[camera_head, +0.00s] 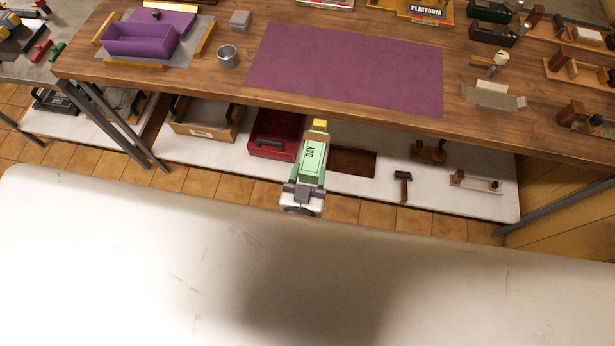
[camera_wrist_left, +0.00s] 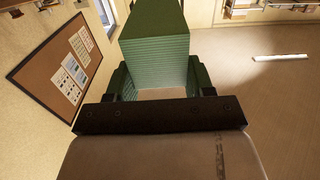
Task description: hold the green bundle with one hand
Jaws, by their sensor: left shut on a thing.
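The green bundle (camera_head: 313,165) is a pale green block with a dark-lettered label on its face and a yellow piece at its far end. My left gripper (camera_head: 304,187) is shut on its near end and holds it in the air in front of the bench. In the left wrist view, the bundle (camera_wrist_left: 154,45) stands out between the two dark fingers of the left gripper (camera_wrist_left: 158,80), and its side shows many thin layers. The part of the bundle between the fingers is partly hidden. My right gripper is in neither view.
A wooden bench (camera_head: 225,86) with a purple mat (camera_head: 345,70) lies beyond the bundle. A purple tray (camera_head: 138,41) and a grey metal cup (camera_head: 228,57) stand at its left. A red bin (camera_head: 275,130) and a black-headed hammer (camera_head: 403,185) are on the lower shelf.

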